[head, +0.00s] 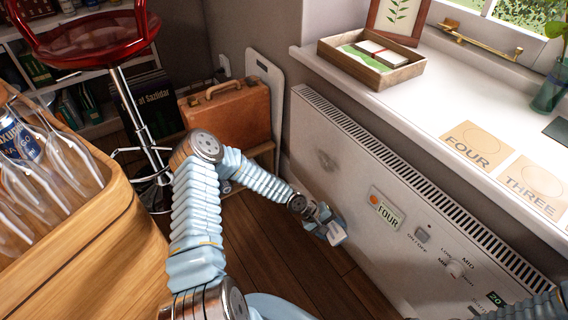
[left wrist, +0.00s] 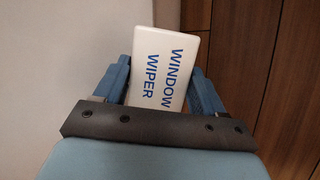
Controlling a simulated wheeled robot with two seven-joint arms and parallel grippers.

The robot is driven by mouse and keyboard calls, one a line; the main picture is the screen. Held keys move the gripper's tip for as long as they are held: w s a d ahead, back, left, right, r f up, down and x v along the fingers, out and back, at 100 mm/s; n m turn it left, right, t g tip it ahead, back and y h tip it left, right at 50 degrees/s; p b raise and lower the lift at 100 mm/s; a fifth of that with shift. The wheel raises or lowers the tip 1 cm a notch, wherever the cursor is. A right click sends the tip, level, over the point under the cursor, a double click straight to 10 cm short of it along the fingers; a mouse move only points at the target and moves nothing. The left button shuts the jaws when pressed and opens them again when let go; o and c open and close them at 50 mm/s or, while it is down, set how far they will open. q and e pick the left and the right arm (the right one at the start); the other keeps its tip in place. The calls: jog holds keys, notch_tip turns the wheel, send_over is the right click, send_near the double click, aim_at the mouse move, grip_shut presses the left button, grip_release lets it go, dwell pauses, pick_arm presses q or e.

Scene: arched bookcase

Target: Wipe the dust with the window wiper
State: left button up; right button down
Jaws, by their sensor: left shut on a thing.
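The window wiper (left wrist: 165,68) is a white block with blue "WINDOW WIPER" lettering. In the left wrist view it sits between the two blue fingers of my left gripper (left wrist: 158,85), which is shut on it. In the head view my left gripper (head: 322,220) is low in front of the white heater, and the wiper (head: 337,234) shows as a small white block at its tip. A faint grey smudge (head: 327,160), which looks like the dust, is on the heater's front, above the gripper and apart from it. My right gripper is out of view.
The white heater (head: 350,145) stands under the windowsill (head: 420,115), which holds a wooden tray (head: 372,85) and cards. A leather case (head: 228,110) is behind my left arm. A wooden counter (head: 90,245) with bottles and a red stool (head: 90,40) are at left. Floor between is clear.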

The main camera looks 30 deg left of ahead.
pick_arm(q)
jog(key=shift+w+a+f+n+t, duration=0.15)
jog(key=shift+w+a+n+t, duration=0.25)
jog(key=shift+w+a+t, duration=0.25)
jog(key=shift+w+a+n+t+h, duration=0.35)
jog(key=shift+a+t, duration=0.25)
jog(key=shift+t, duration=0.25)
jog(key=w+a+r+t+b, duration=0.1)
jog(key=w+a+r+t, duration=0.25)
jog(key=a, duration=0.25)
jog(key=m+t+h+b, duration=0.1)
jog(key=t+h+b, duration=0.1)
jog(key=t+h, duration=0.2)
send_near(314, 152)
jog(key=shift+g, duration=0.25)
jog(key=shift+r+b+x, duration=0.2)
jog(key=shift+b+x, duration=0.15)
jog(key=shift+x, duration=0.8)
jog(key=shift+r+b+x, duration=0.2)
jog(key=shift+b+x, duration=0.15)
jog(key=shift+x, duration=0.8)
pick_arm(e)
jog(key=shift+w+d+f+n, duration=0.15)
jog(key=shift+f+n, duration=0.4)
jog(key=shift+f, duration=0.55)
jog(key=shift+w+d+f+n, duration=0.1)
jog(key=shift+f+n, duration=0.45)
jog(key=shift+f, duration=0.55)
